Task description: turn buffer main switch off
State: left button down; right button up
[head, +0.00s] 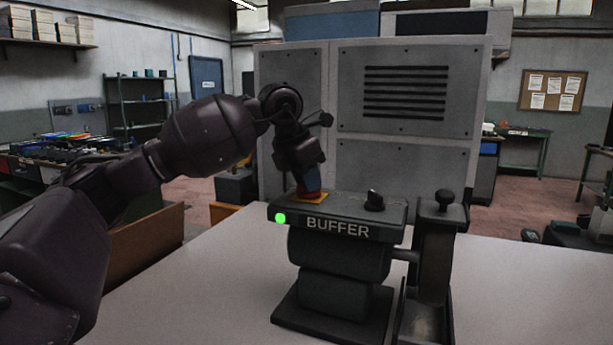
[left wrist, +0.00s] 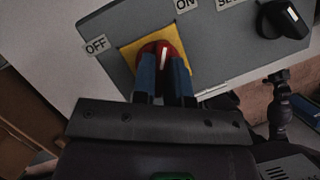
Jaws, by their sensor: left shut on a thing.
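The buffer (head: 338,230) stands on the pale table, its top panel carrying the main switch. The switch is a red knob (left wrist: 160,49) on a yellow plate (left wrist: 128,54) in the left wrist view. An OFF label (left wrist: 96,46) lies to its left and an ON label (left wrist: 186,4) to its upper right. The knob's white mark points roughly up in that view, between the labels. My left gripper (left wrist: 163,70) is shut on the knob from above, its blue fingers hiding part of it. A green lamp (head: 280,218) glows on the buffer's front left corner.
A black selector knob (head: 374,201) sits on the same panel to the right. The buffer's wheel housing with a small black knob (head: 444,198) stands at the right. A large grey cabinet (head: 400,120) stands behind. The table's left part is clear.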

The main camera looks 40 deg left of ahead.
pick_arm(q)
jog(key=n+y+p, duration=0.1)
jog(key=n, duration=0.2)
jog(key=shift+r, duration=0.15)
jog(key=shift+n+y, duration=0.4)
jog(key=shift+n, duration=0.4)
jog(key=shift+d+n+p, duration=0.1)
jog(key=shift+n+p, duration=0.25)
jog(key=shift+n, duration=0.15)
jog(key=shift+n+y, duration=0.3)
jog(key=shift+n, duration=0.1)
pick_arm(e)
jog(key=shift+w+r, duration=0.15)
jog(key=shift+r, duration=0.95)
